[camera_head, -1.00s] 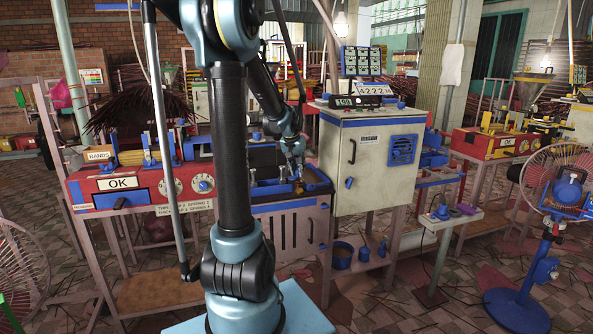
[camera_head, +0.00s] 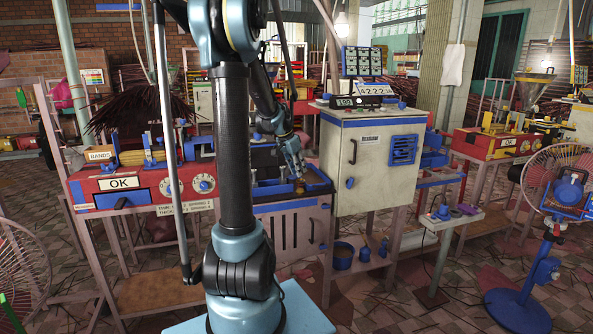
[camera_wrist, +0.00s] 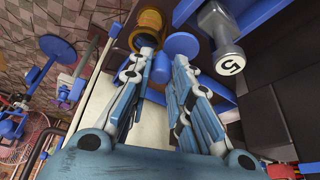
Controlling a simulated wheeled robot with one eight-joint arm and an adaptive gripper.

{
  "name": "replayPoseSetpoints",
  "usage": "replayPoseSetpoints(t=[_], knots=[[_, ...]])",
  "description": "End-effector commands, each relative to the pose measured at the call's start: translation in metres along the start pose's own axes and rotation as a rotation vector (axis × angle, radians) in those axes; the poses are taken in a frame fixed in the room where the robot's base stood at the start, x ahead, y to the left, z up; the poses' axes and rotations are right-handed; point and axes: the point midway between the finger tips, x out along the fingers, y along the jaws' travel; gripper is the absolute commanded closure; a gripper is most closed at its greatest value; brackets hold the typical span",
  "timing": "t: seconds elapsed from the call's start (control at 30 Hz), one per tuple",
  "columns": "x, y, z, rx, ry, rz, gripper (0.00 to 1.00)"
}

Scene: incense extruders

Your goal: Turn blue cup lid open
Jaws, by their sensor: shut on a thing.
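My gripper (camera_wrist: 164,57) points into the blue tray on the bench in the wrist view, with its two fingers close around a small blue round part. A blue disc-shaped lid (camera_wrist: 182,44) is at the right fingertip. A brass-coloured cup (camera_wrist: 147,20) is just beyond the left fingertip; it also shows as a small brown shape (camera_head: 300,187) under my gripper (camera_head: 297,175) in the head view. A short blue cylinder (camera_wrist: 161,69) shows between the fingers. The exact contact is partly hidden by the fingers.
A blue-rimmed tray (camera_head: 272,189) surrounds the work spot. A tall cream cabinet (camera_head: 375,165) stands close on the right, and the red machine (camera_head: 130,185) on the left. A grey weight marked 5 (camera_wrist: 220,35) lies near the right finger.

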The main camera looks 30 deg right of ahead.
Motion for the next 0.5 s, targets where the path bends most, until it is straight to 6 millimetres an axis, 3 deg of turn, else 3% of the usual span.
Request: replayPoseSetpoints(t=[0.27, 0.3, 0.37, 0.4, 0.5], knots=[[-0.0002, -0.0020, 0.0023, -0.001, -0.004, -0.004, 1.00], [-0.0002, -0.0020, 0.0022, -0.001, -0.004, -0.004, 0.79], [-0.0002, -0.0020, 0.0021, -0.001, -0.004, -0.004, 0.65], [-0.0002, -0.0019, 0.0019, -0.001, -0.004, -0.004, 0.61], [-0.0002, -0.0018, 0.0011, -0.001, -0.002, -0.004, 0.61]])
